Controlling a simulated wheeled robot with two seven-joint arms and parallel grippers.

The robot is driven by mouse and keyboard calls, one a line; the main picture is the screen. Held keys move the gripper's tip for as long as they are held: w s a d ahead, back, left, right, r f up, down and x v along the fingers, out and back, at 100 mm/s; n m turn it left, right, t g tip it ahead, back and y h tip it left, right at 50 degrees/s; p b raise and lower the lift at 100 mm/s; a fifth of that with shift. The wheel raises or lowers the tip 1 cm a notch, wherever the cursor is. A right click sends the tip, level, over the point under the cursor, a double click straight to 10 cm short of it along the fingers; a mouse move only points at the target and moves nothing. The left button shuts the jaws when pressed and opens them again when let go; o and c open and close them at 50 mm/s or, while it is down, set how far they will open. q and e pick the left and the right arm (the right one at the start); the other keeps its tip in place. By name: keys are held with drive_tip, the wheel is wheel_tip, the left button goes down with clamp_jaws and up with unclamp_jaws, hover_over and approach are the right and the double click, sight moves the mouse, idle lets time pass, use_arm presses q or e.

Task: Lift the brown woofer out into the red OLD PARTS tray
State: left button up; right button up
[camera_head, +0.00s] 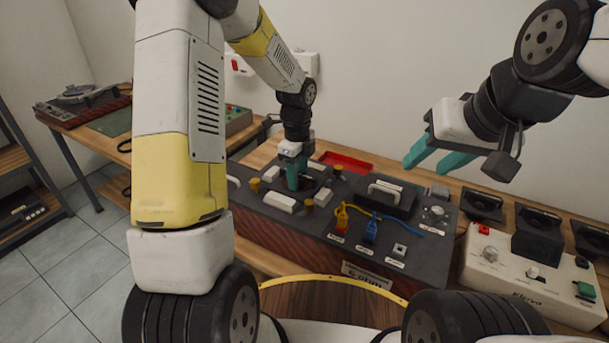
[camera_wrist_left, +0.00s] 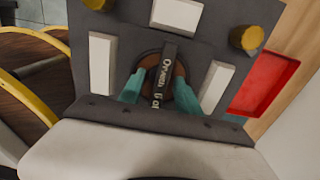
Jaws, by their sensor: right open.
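The brown woofer (camera_wrist_left: 148,84) sits in a round opening of the dark speaker panel, with a dark lettered bar (camera_wrist_left: 165,75) across it. My left gripper (camera_wrist_left: 159,78) is down over it with its teal fingers apart, one on each side of the bar; brown shows between the left finger and the bar. In the head view my left gripper (camera_head: 298,182) reaches down to the dark cabinet (camera_head: 315,226) and hides the woofer. The red tray (camera_head: 347,160) lies behind the cabinet; it also shows at right in the wrist view (camera_wrist_left: 268,82). My right gripper (camera_head: 440,155) is open and empty above the cabinet's right end.
White blocks (camera_head: 280,201) and yellow knobs (camera_head: 271,173) surround the opening. A dark handled block (camera_head: 391,197), with yellow and blue connectors, is on the cabinet's right part. A cream control box (camera_head: 530,278) and several black speaker units (camera_head: 537,235) stand at right.

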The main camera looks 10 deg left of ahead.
use_arm(q)
clamp_jaws()
